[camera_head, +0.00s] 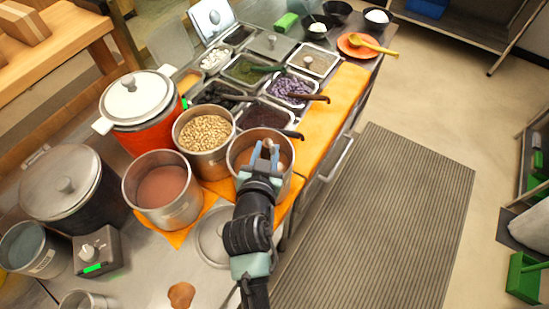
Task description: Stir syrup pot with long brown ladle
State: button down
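A steel pot (234,160) stands under my gripper, with brownish liquid partly showing in it. My gripper (266,146) is over this pot, its two fingers pointing away from me. A small brownish rounded thing (268,143) shows between the fingertips. It may be a handle end, but I cannot tell whether it is gripped. A second steel pot (163,188) to the left holds pinkish-brown liquid, with no ladle showing in it. No long brown ladle shows clearly. Which pot holds the syrup is not clear.
A pot of beans (204,133) stands behind, beside a red cooker (141,103). Topping trays (289,88) with dark-handled scoops (310,97) lie farther back. A loose lid (211,238) lies near my arm. Floor right of the counter is clear around a mat (385,220).

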jog(key=s+p, duration=0.1)
jog(key=s, duration=0.2)
jog(key=shift+s+r, duration=0.1)
jog(key=shift+r, duration=0.1)
jog(key=w, duration=0.1)
jog(key=w+b, duration=0.1)
jog(key=w+d, duration=0.1)
jog(key=shift+w+f, duration=0.2)
jog(key=shift+f, duration=0.05)
jog(key=shift+s+a+r, duration=0.15)
jog(key=shift+s+a, duration=0.2)
jog(key=shift+s, duration=0.1)
jog(key=shift+s+d, duration=0.2)
jog(key=shift+s, duration=0.3)
